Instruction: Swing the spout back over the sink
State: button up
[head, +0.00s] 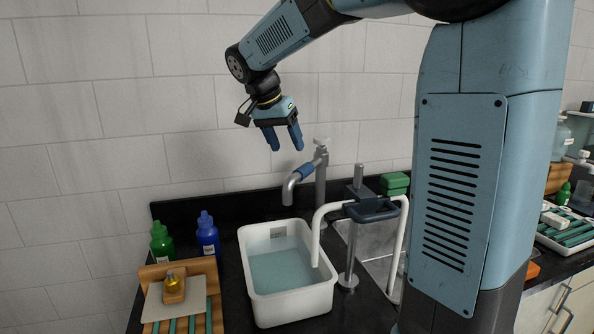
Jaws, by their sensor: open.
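A grey metal tap (321,180) stands at the back of the counter by the wall. Its spout (288,188) has a blue sleeve (306,172) and points left and forward, with its tip bent down near the back edge of a white tub. The steel sink (382,240) lies to the right of the tub, partly hidden by my arm and a stand. My gripper (285,146) is open and empty, fingers pointing down. In the picture it is above and slightly left of the sleeve, apart from it; the exact depth gap is hard to tell.
The white tub (257,307) holds bluish water. A white bent tube (319,225) runs from it over a stand's dark clamp (371,211) toward the sink. Green (161,243) and blue (207,236) bottles and a wooden tray (217,302) stand left. Green sponges (394,183) sit behind.

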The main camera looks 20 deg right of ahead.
aim_at(297, 170)
jog(key=x, duration=0.9)
jog(key=shift+d+f, duration=0.15)
jog(key=shift+f, duration=0.15)
grip_shut()
dwell(0.3)
